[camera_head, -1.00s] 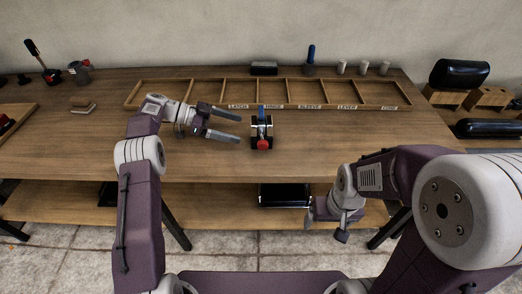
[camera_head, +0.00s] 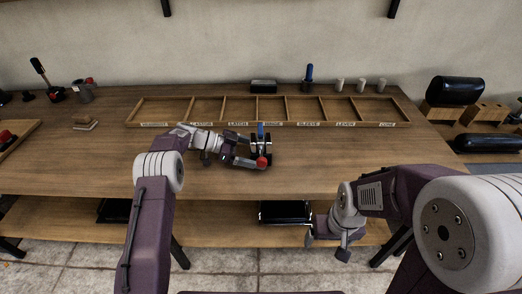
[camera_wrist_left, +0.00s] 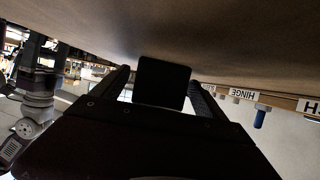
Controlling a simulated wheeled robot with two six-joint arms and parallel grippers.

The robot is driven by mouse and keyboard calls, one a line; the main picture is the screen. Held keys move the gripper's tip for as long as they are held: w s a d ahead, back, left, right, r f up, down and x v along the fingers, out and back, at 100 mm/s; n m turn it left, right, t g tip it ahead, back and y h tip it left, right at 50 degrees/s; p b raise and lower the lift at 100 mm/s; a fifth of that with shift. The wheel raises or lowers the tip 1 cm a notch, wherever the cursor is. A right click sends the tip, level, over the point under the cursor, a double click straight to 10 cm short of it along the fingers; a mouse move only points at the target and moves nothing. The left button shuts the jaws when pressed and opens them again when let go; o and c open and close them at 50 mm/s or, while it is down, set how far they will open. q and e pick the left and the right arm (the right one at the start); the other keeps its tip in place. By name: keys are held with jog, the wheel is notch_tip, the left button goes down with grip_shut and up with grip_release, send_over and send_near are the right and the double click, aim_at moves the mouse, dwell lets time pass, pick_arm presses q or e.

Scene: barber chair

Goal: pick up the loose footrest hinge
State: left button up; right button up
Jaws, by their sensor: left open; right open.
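The part that I take for the loose hinge (camera_head: 267,147), dark and metallic with a blue end and a red knob, lies on the bench in front of the tray's HINGE compartment. My left gripper (camera_head: 248,161) is low over the bench at its left side, its fingertips close to the red knob. It is open. In the left wrist view a black block (camera_wrist_left: 162,82) shows between the two fingers; I cannot tell whether they touch it. My right gripper (camera_head: 333,238) is open, low in front of the bench's lower shelf, away from the part.
The wooden tray (camera_head: 270,122) with labelled compartments lies behind the part. A black box (camera_head: 263,86), a blue-handled tool (camera_head: 308,76) and several white cylinders stand behind it. A black case (camera_head: 286,212) lies on the lower shelf. The bench right of the part is clear.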

pick_arm(q)
jog(key=shift+a, duration=0.1)
jog(key=shift+c, duration=1.2)
grip_shut()
jog(key=shift+r, duration=0.15)
notch_tip(320, 180, up, 4)
jog(key=shift+r, duration=0.1)
jog(key=s+d+r+b, duration=0.1)
jog(key=s+d+r, duration=0.4)
jog(key=d, duration=0.5)
jog(key=shift+s+d+r, duration=0.15)
jog(key=shift+s+r, duration=0.25)
jog(key=shift+r, duration=0.45)
jog(key=shift+b, duration=0.3)
